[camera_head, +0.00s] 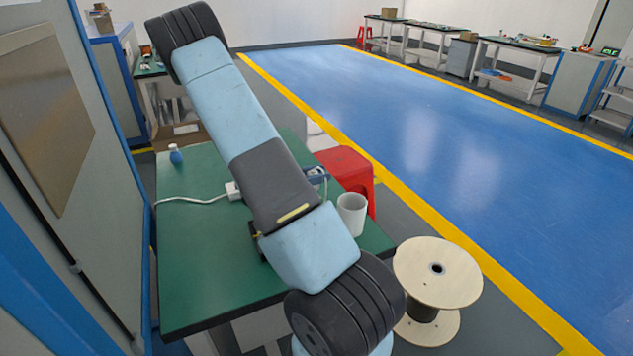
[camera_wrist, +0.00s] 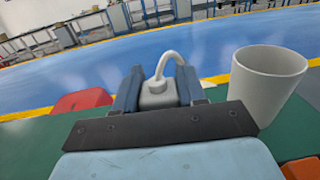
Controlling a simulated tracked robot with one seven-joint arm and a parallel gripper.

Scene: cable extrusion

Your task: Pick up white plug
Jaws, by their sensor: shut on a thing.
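In the wrist view, my gripper (camera_wrist: 160,90) has its two blue fingers shut on the white plug (camera_wrist: 158,95). The plug looks grey-white and blocky, with a pale cord arching up from it and down behind the right finger. The fingers hide its sides and the dark gripper plate hides its lower part. In the head view, my arm hides most of the gripper; a blue part of it (camera_head: 317,174) shows past the arm, above the green table (camera_head: 190,270). I cannot make out the held plug clearly there.
A white cup (camera_head: 351,213) stands near the table's right edge. A white block with a cable (camera_head: 234,191) lies left of my arm. A small blue bottle (camera_head: 175,154) stands at the back left. A red stool (camera_head: 350,165) and a wooden spool (camera_head: 438,272) stand beside the table.

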